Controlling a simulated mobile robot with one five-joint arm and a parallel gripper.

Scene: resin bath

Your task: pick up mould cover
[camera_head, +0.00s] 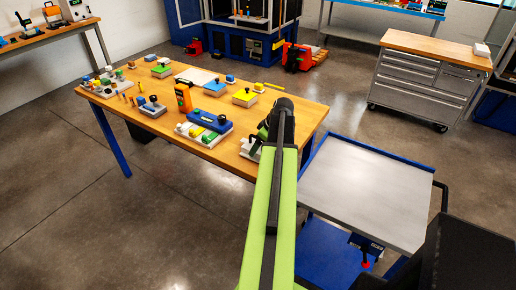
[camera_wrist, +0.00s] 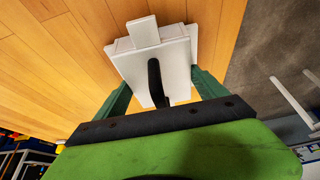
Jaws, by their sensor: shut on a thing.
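The mould cover looks like a white plate with a black arched handle, and it shows in the wrist view (camera_wrist: 178,62). In the head view a small part of it (camera_head: 248,153) shows at the wooden table's near right edge, partly hidden by my arm. My gripper (camera_wrist: 162,88) has one green finger on each side of the white piece and is shut on it. In the head view the gripper (camera_head: 264,131) is at the table's right end, mostly hidden by my arm. I cannot tell whether the cover rests on the table or is off it.
The wooden table (camera_head: 225,82) holds several coloured moulds, a blue block (camera_head: 210,121) and an orange device (camera_head: 183,98). A blue-rimmed cart with a bare grey top (camera_head: 365,190) stands at the right. A drawer cabinet (camera_head: 425,80) stands behind it.

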